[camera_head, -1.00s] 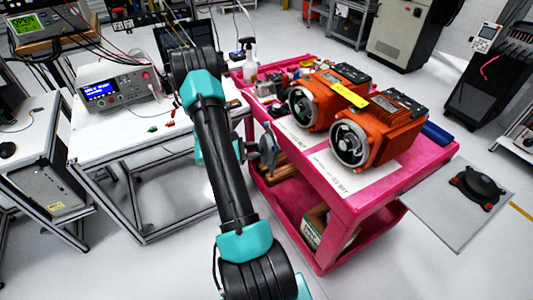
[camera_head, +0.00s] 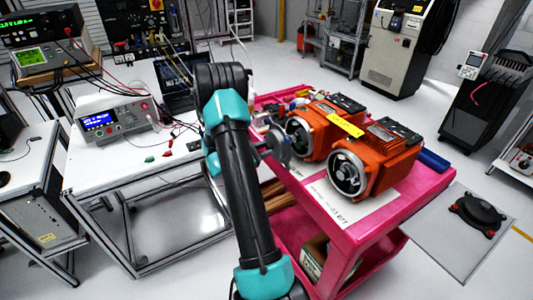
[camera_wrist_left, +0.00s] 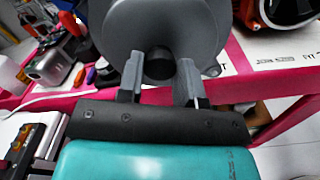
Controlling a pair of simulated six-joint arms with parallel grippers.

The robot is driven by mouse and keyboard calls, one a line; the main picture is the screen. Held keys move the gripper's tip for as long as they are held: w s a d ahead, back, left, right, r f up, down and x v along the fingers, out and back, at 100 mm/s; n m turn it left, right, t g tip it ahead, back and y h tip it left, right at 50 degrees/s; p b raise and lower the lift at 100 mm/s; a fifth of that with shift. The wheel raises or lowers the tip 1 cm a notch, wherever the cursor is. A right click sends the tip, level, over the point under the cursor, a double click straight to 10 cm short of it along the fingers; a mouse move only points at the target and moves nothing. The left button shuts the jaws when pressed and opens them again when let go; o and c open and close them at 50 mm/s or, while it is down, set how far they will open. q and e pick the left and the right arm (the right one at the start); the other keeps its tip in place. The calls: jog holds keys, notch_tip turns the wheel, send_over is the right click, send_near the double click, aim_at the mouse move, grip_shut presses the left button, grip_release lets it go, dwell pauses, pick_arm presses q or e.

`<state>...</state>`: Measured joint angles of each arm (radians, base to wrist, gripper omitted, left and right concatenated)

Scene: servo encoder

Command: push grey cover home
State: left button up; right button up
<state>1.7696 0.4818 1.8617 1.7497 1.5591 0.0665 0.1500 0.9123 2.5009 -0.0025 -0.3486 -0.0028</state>
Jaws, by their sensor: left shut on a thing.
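The grey cover (camera_head: 279,146) is a round, dish-like part, also large at the top of the left wrist view (camera_wrist_left: 195,28). My left gripper (camera_wrist_left: 160,76) is shut on its central stub; in the head view the gripper (camera_head: 264,149) is partly hidden by my arm. The cover stands on edge just left of the far orange motor (camera_head: 318,136), near its open round end. I cannot tell whether they touch. The near orange motor (camera_head: 381,161) shows an open metal-rimmed end facing front-left. My right gripper is not in view.
The motors stand on a pink cart (camera_head: 425,193) with white printed sheets (camera_head: 340,208). Small bottles and tools crowd its far left end. A white bench (camera_head: 95,165) with a power supply (camera_head: 113,119) is at left. A blue cylinder (camera_head: 434,160) lies at the cart's right.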

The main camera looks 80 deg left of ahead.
pick_arm(q)
jog(key=shift+w, duration=0.1)
jog(key=shift+x, duration=3.4)
jog(key=shift+w+a, duration=0.2)
jog(key=shift+w, duration=0.25)
jog(key=o, duration=1.1)
jog(key=shift+f, duration=0.1)
jog(key=shift+c, duration=0.4)
jog(key=shift+s, duration=0.15)
jog(key=shift+v, duration=1.1)
